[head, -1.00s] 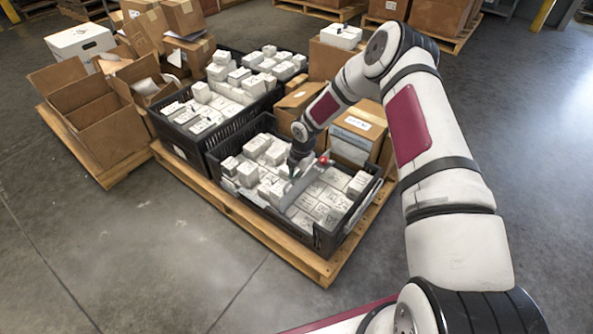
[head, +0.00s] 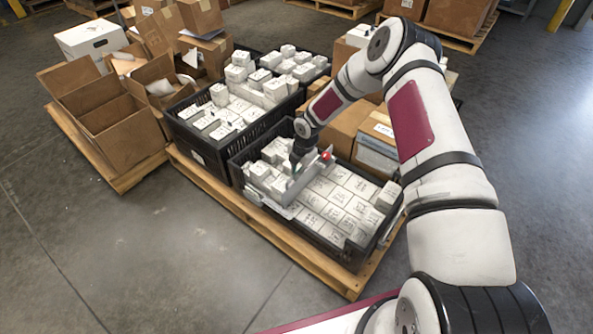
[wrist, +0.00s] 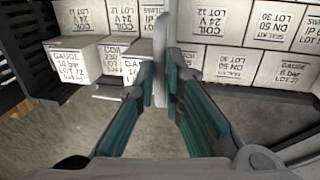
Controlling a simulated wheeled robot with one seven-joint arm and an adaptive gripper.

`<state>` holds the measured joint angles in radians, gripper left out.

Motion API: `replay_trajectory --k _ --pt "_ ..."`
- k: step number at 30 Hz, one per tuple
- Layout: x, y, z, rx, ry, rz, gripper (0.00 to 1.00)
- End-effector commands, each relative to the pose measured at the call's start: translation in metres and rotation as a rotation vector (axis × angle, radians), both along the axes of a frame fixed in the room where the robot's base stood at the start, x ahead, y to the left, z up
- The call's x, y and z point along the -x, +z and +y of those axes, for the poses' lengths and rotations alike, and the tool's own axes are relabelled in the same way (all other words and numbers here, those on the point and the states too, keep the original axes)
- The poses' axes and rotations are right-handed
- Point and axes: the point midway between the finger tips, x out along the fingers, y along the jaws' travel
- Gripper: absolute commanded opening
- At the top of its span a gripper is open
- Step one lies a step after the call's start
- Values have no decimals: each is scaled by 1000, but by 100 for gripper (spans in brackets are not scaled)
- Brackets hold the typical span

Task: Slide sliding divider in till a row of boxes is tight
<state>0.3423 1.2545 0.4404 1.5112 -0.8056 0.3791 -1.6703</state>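The sliding divider (head: 299,188) is a grey upright plate across the near black crate (head: 385,240), with white labelled boxes on both sides. A red knob (head: 326,156) shows by its far end. My gripper (head: 296,162) is at the divider. In the wrist view, the teal fingers of my gripper (wrist: 163,85) lie on either side of the divider (wrist: 160,40) and look closed on it.
A second black crate (head: 205,155) full of white boxes stands behind on the same pallet (head: 250,215). Open cardboard boxes (head: 115,140) sit at the left. Closed cartons (head: 340,128) stand behind the near crate. The grey floor in front is clear.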

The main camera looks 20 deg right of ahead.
Motion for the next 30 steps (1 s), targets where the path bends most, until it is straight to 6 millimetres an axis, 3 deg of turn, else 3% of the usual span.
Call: replay_trajectory --k 1,3,14,20,30 --pt "-1 0 0 -1 -1 -4 16" --pt "-1 0 0 -1 -1 -3 30" --pt "-1 4 -1 0 0 -2 30" --pt "3 30 -4 1 -1 -3 30" --pt "14 95 -11 0 -2 -4 30"
